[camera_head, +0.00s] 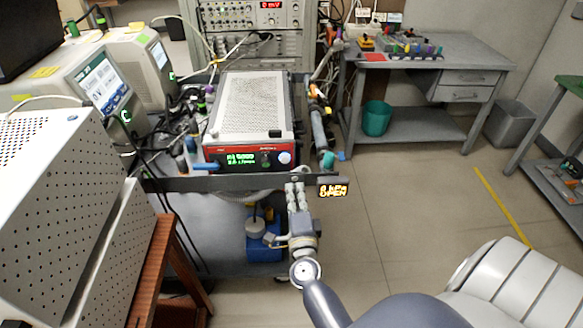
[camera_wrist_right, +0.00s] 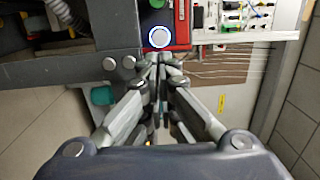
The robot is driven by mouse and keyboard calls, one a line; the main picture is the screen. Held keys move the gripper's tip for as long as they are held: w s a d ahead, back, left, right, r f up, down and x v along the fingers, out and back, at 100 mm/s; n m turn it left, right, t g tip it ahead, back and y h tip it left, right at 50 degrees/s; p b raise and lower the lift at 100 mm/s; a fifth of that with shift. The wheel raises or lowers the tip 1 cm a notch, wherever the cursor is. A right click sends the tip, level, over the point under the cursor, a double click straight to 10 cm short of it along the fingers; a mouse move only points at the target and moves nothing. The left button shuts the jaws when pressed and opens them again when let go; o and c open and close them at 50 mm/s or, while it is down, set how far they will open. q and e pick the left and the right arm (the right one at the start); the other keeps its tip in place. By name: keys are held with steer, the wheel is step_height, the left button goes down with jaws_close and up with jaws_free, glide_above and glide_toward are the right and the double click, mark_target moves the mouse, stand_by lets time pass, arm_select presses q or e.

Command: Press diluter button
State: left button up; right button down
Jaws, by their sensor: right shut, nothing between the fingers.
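The diluter is likely the box with a white perforated top (camera_head: 250,100) and a red front panel with a green display (camera_head: 240,158). A round pale button (camera_head: 284,158) sits at the right end of that panel. My right gripper (camera_head: 297,172) is shut and empty, just in front of and below the panel's right end. Its fingertips (camera_wrist_right: 159,58) lie just below the button in the wrist view; I cannot tell whether they touch it. My left gripper is not in view.
White instruments (camera_head: 60,190) stand at the left. The floor (camera_head: 400,205) at the right is mostly clear.

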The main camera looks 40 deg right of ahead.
glide_toward(290, 157)
steer(key=b+x, duration=0.1)
steer(key=x, duration=0.4)
steer(key=shift+w, duration=0.2)
steer(key=shift+x, duration=1)
steer(key=shift+s+d+r, duration=0.1)
steer(key=shift+s, duration=0.05)
